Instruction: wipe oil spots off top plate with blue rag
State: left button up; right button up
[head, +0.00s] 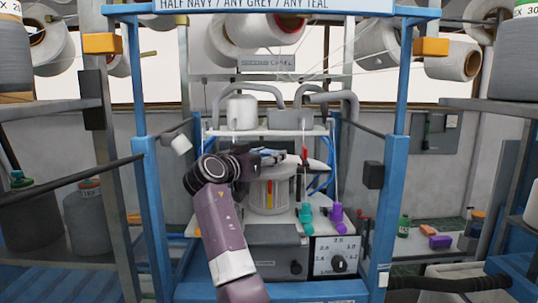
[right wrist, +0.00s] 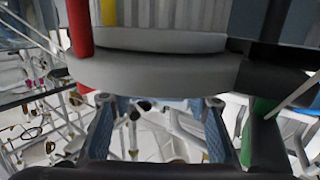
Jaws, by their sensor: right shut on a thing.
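A pale round top plate (head: 285,163) caps the ribbed cylinder (head: 268,196) in the middle of the machine. In the right wrist view a grey disc (right wrist: 150,78) with a smooth rim fills the upper part. My right gripper (head: 275,157) is at the top of the cylinder, over the plate's left part. Its two fingers (right wrist: 160,108) show bluish pads, well apart, with the tips close to the disc. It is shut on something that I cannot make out. I cannot clearly identify the blue rag or any oil spots. My left gripper is not in view.
Blue posts (head: 148,190) and (head: 388,180) flank the machine. A shelf with a white pot (head: 241,112) is behind.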

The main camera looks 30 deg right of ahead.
jog(key=shift+r, duration=0.2)
notch_tip(320, 180, up, 2)
jog(key=shift+r+p, duration=0.2)
jog(key=shift+p, duration=0.5)
jog(key=r, duration=0.1)
jog(key=p, duration=0.1)
jog(key=r+p, duration=0.1)
jog(key=shift+w+d+r, duration=0.3)
jog(key=shift+w+r, duration=0.05)
jog(key=shift+r, duration=0.25)
jog(key=shift+s+a, duration=0.15)
jog(key=shift+a, duration=0.05)
jog(key=shift+d+r+p, duration=0.1)
jog(key=shift+r+p, duration=0.35)
jog(key=shift+r, duration=0.1)
notch_tip(320, 180, up, 2)
jog(key=shift+r+p, duration=0.1)
jog(key=shift+p, duration=0.5)
